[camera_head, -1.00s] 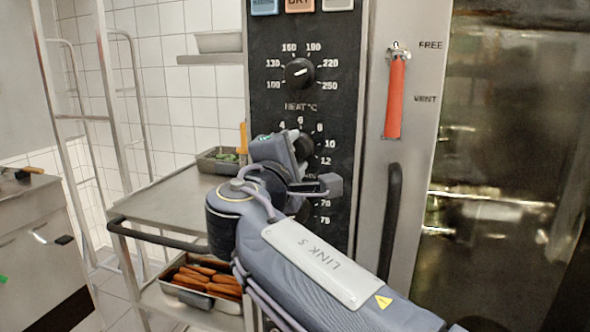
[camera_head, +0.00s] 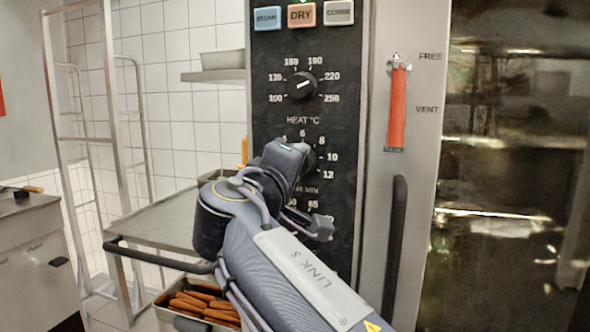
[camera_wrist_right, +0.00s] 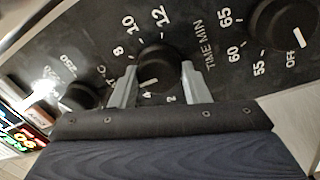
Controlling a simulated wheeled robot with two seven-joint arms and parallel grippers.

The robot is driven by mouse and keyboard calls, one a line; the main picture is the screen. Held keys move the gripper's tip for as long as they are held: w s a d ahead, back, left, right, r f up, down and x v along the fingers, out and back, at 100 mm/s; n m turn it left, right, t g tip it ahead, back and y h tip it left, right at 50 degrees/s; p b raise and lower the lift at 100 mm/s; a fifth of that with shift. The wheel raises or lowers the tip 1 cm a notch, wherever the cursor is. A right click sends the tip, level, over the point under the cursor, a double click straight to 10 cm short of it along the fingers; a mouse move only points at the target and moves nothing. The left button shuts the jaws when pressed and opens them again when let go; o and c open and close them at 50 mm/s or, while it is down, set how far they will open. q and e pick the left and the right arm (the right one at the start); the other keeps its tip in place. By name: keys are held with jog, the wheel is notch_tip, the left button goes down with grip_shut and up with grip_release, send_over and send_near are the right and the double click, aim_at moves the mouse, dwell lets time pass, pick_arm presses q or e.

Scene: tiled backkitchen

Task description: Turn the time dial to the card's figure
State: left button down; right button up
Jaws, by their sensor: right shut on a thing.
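The black time dial (camera_wrist_right: 158,66) is on the oven's dark panel, beside the print TIME MIN. My right gripper (camera_wrist_right: 156,84) is shut on it, one finger on each side, in the right wrist view. The dial's white mark points at about the 4. In the head view my right wrist covers most of the time dial (camera_head: 310,158); only its edge and the upper figures show. I cannot pick out a card with a readable figure in either view. My left gripper is not in view.
The heat dial (camera_head: 301,85) is above the time dial. Another dial (camera_wrist_right: 285,28) by 55, 60, 65 and OFF is beside it. A red handle (camera_head: 397,108) and black door handle (camera_head: 394,245) are to the right. A steel trolley (camera_head: 165,220) stands left.

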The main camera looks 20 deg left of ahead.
jog(key=shift+d+r, duration=0.1)
jog(key=shift+r, duration=0.3)
jog(key=o, duration=0.7)
jog(key=shift+o, duration=1.1)
jog(key=shift+f, duration=0.2)
jog(key=s, duration=0.7)
jog(key=shift+s+a+f+b, duration=0.3)
jog(key=shift+s+a, duration=0.05)
jog(key=shift+s, duration=0.1)
